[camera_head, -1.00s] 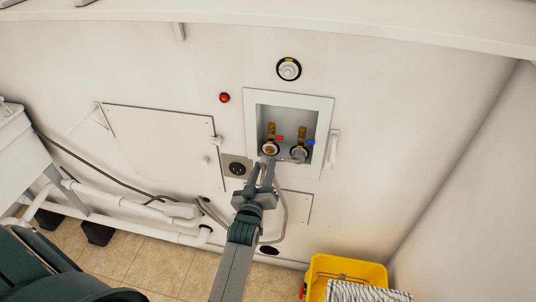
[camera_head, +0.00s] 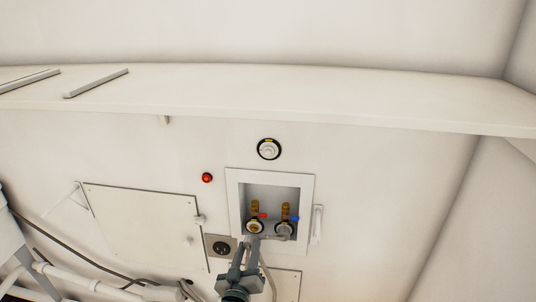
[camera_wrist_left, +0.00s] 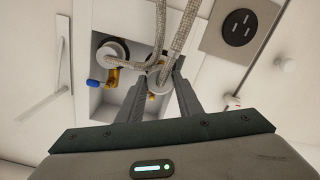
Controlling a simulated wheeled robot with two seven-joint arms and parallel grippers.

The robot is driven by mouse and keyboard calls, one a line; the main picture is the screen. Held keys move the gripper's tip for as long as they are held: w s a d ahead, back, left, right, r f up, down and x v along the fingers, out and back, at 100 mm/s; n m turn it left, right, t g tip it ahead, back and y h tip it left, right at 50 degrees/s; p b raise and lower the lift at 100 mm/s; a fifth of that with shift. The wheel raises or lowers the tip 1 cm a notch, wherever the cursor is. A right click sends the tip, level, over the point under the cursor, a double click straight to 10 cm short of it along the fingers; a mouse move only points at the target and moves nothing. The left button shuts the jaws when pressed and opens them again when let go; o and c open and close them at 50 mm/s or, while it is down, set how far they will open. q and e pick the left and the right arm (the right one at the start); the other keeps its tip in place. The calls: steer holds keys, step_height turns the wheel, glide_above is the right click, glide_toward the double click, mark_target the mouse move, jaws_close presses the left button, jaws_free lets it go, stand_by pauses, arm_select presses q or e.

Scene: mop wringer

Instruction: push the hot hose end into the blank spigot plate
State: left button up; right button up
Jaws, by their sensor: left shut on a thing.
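A white recessed wall box (camera_head: 233,190) holds two brass spigots. The left spigot (camera_head: 255,209) has a red handle; the right spigot (camera_head: 285,211) has a blue handle and a braided hose coupling on it. My left gripper (camera_head: 246,240) is at the box's lower edge, just below the red-handled spigot, shut on a hose end. In the left wrist view my fingers (camera_wrist_left: 160,76) close around the end of a braided hose (camera_wrist_left: 180,40), beside brass. The fingers partly hide the contact, so I cannot tell whether the end is seated. I cannot pick out a blank plate for certain. My right gripper is not in view.
A socket plate (camera_head: 221,246) is left of my gripper. A second braided hose (camera_wrist_left: 157,30) runs from the blue-handled spigot (camera_wrist_left: 95,85). A red light (camera_head: 207,177) and a round fitting (camera_head: 269,149) are on the wall above. A shelf (camera_head: 300,95) spans higher up.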

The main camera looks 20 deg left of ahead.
arm_select(q)
steer(key=shift+o, duration=0.5)
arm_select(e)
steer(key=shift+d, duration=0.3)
arm_select(q)
steer(key=shift+r, duration=0.1)
steer(key=shift+c, duration=0.3)
